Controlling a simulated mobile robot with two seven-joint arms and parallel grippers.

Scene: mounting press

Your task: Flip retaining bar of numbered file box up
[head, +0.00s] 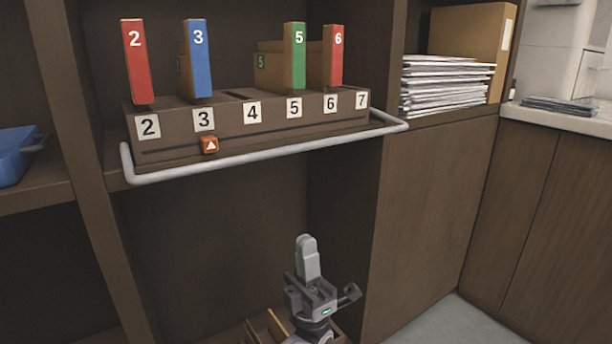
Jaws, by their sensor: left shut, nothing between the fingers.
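The numbered file box (266,133) is a dark brown block on a shelf, with white labels 2 to 7 on its front. Its light grey retaining bar (270,158) is a rounded U-shaped rail. It runs along the box's lower front edge, with its ends bending back at both sides. My left gripper (306,240) points upward below the shelf, well under the bar and apart from it. Its fingers are together and hold nothing. My right gripper is out of view.
A red file 2 (136,62), a blue file 3 (198,60), a green file 5 (295,56) and a red file 6 (333,55) stand in the box. A paper stack (446,85) is right. Space below the bar is open.

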